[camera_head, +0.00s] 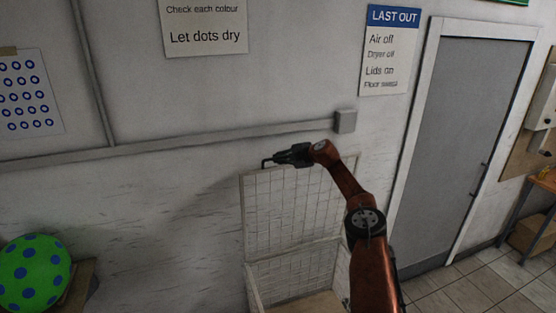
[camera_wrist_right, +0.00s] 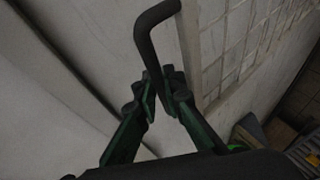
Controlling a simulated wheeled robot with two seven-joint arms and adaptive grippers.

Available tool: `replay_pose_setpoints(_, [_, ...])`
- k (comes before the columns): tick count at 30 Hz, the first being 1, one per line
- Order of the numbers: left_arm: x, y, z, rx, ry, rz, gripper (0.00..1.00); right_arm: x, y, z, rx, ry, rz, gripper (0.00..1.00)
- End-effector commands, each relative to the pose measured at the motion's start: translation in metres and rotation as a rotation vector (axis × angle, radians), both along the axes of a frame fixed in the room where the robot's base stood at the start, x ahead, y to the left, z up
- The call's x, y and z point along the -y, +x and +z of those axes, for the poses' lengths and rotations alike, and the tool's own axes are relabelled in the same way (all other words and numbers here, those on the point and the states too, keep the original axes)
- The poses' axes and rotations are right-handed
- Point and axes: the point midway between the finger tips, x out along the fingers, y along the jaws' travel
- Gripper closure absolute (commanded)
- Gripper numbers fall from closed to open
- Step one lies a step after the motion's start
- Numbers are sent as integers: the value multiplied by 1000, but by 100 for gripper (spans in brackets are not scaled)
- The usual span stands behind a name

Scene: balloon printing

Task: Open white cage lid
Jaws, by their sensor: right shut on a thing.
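The white cage (camera_head: 252,283) stands against the wall at the lower middle of the head view. Its white wire-grid lid (camera_head: 290,212) is raised, standing roughly upright at the back of the cage. My right gripper (camera_head: 275,160) is at the top edge of the lid, shut on the dark bent handle (camera_head: 265,164). In the right wrist view the handle (camera_wrist_right: 152,45) runs between the two green-and-black fingers (camera_wrist_right: 163,90), with the lid's grid (camera_wrist_right: 232,45) beside it. My left gripper is not in view. The lower front of the cage is cut off by the frame.
A green ball with blue dots (camera_head: 34,272) sits at the lower left. A conduit (camera_head: 190,141) with a small box (camera_head: 345,121) runs along the wall above the lid. A grey door (camera_head: 465,140) is on the right, with tiled floor (camera_head: 480,285) before it.

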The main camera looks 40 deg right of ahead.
Motion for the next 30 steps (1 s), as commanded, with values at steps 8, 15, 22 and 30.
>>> replay_pose_setpoints(8, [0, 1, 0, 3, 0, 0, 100, -2, 3, -2, -3, -3, 2, 87])
replay_pose_setpoints(15, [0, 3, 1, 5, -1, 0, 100, -2, 2, -1, -1, -2, 2, 73])
replay_pose_setpoints(22, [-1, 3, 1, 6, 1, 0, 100, 0, 1, -1, 0, -2, 0, 73])
replay_pose_setpoints(30, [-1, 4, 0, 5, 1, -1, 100, 3, -13, 4, -1, -1, -2, 73])
